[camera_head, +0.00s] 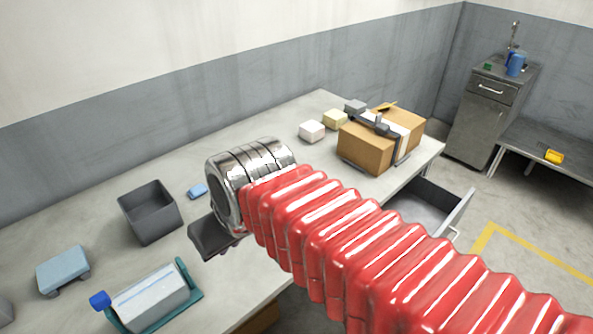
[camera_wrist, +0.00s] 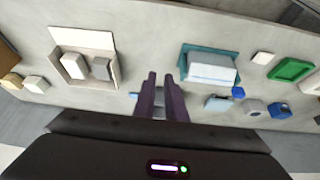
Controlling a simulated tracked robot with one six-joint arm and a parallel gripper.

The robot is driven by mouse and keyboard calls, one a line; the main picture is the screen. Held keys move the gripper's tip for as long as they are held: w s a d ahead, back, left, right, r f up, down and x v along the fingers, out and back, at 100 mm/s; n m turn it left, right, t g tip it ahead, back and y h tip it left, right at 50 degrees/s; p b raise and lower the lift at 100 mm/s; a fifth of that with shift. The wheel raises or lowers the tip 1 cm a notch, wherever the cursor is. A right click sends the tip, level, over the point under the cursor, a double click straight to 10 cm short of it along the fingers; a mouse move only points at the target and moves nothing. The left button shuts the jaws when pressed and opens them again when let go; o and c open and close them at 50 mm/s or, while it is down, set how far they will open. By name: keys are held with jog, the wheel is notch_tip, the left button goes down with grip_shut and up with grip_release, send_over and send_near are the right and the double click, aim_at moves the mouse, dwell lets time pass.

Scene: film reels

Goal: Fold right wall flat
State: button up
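In the wrist view, a pale open box (camera_wrist: 60,76) with low walls lies on the worktop at left and holds a white and a grey block. A pale panel (camera_wrist: 84,39) lies along its far edge and looks flat. I cannot tell which wall the task calls right. The box does not show in the head view; my arm covers that area. My gripper (camera_wrist: 160,76) is right of the box, apart from it. Its two dark purple fingers have a narrow gap and hold nothing visible. In the head view, part of the dark gripper (camera_head: 212,238) shows below my wrist.
A grey bin (camera_head: 150,222) and a teal holder (camera_head: 190,292) with a pale block stand left of my gripper. A cardboard box (camera_head: 365,150), white cube (camera_head: 312,131) and yellow cube (camera_head: 335,119) are at right. A drawer (camera_head: 460,210) is open below.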

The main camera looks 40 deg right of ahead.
jog(key=w+d+g, duration=0.1)
jog(key=w+d, duration=1.3)
jog(key=d, duration=0.3)
jog(key=w+d+f, duration=0.1)
jog(key=d+f, duration=0.1)
jog(key=d, duration=0.7)
jog(key=w+d+f, duration=0.2)
jog(key=d+f, duration=0.1)
jog(key=d, duration=0.7)
jog(key=shift+w+d, duration=0.25)
jog(key=shift+d, duration=0.05)
jog(key=shift+f, duration=0.15)
jog(key=x, duration=1.3)
jog(key=shift+w+a+f, duration=0.15)
jog(key=shift+w+f, duration=0.05)
jog(key=shift+c, duration=0.2)
grip_shut()
